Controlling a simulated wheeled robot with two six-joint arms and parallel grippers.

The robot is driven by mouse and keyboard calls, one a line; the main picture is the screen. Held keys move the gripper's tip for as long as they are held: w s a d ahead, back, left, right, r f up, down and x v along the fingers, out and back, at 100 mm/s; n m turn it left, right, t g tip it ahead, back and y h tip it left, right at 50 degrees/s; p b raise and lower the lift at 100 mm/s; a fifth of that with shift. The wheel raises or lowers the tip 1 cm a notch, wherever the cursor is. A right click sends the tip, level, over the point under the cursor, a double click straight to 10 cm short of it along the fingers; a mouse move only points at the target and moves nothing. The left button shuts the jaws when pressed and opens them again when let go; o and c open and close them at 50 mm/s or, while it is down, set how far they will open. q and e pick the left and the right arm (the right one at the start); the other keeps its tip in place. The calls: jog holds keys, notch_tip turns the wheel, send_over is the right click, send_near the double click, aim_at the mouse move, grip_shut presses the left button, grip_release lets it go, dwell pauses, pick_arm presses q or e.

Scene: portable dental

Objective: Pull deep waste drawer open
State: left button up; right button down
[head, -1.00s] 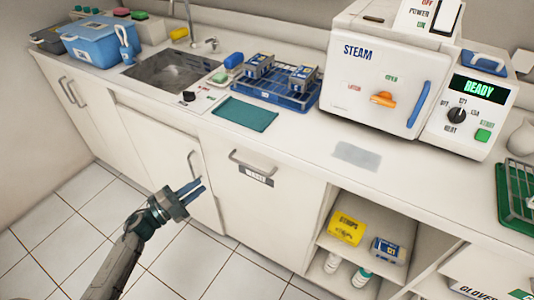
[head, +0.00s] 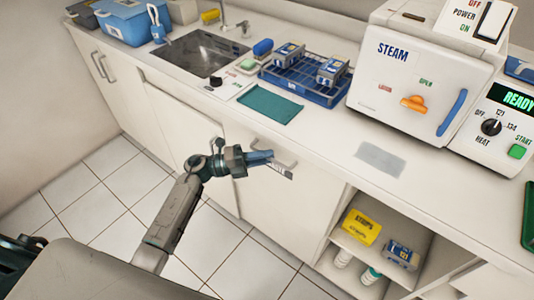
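The deep waste drawer (head: 262,210) is a tall cream front under the counter, between a cabinet door and open shelves. It looks closed and flush. Its bar handle (head: 285,157) runs along the top, with a small label just below, partly hidden by my gripper. My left gripper (head: 264,157) has its blue-grey fingers at the left part of the handle, overlapping it in the head view. I cannot tell whether the fingers touch the bar or how far apart they are. My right gripper is not in view.
The counter above holds a green mat (head: 270,104), a blue rack (head: 305,82), a sink (head: 197,52) and a steam sterilizer (head: 405,75). Open shelves to the right hold a yellow box (head: 361,226). The tiled floor (head: 220,255) before the drawer is clear apart from my arm.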

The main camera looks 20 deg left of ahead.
pick_arm(q)
jog(key=shift+w+d, duration=0.2)
jog(key=shift+d, duration=0.2)
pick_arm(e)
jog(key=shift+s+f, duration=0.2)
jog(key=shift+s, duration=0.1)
pick_arm(q)
jog(key=shift+c, duration=0.2)
grip_shut()
